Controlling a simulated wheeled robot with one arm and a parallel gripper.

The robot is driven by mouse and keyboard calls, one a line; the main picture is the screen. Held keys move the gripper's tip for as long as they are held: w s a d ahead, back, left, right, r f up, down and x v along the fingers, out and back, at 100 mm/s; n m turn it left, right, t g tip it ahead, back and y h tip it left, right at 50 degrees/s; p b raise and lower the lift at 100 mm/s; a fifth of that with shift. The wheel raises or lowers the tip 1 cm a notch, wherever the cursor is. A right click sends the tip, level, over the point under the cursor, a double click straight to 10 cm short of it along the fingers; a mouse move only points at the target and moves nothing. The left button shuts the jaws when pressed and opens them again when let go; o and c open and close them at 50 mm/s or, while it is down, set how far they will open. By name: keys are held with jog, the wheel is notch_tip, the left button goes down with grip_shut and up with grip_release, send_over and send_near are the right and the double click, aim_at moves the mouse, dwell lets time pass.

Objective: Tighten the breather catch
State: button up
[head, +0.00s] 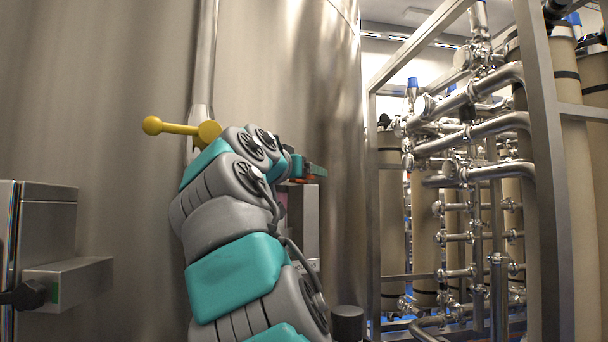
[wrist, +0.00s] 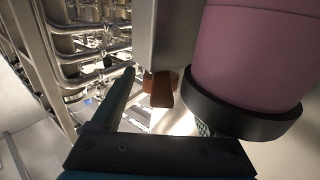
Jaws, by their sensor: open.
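In the wrist view a small orange-brown lever (wrist: 163,90), which may be the breather catch, sticks out at the lower end of a grey box (wrist: 168,35). In the head view, a bit of orange (head: 297,180) shows beside my gripper (head: 312,170), at the top of the grey box (head: 305,222). My gripper (wrist: 165,105) is open, with the lever between its fingers in the picture. I see no clear contact. The right finger is mostly hidden behind a pink cylinder with a black rim (wrist: 255,55). My arm hides much of this area in the head view.
A yellow lever handle (head: 172,127) sits on a pipe against the large steel tank (head: 110,80). A metal box with a bracket (head: 70,275) is at lower left. A steel frame (head: 545,150) and pipework (head: 480,130) stand at right. The pink cylinder is close to my gripper.

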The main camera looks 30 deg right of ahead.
jog(key=b+v, duration=0.1)
jog(key=v, duration=0.6)
jog(key=shift+s+a, duration=0.25)
jog(key=shift+a, duration=0.05)
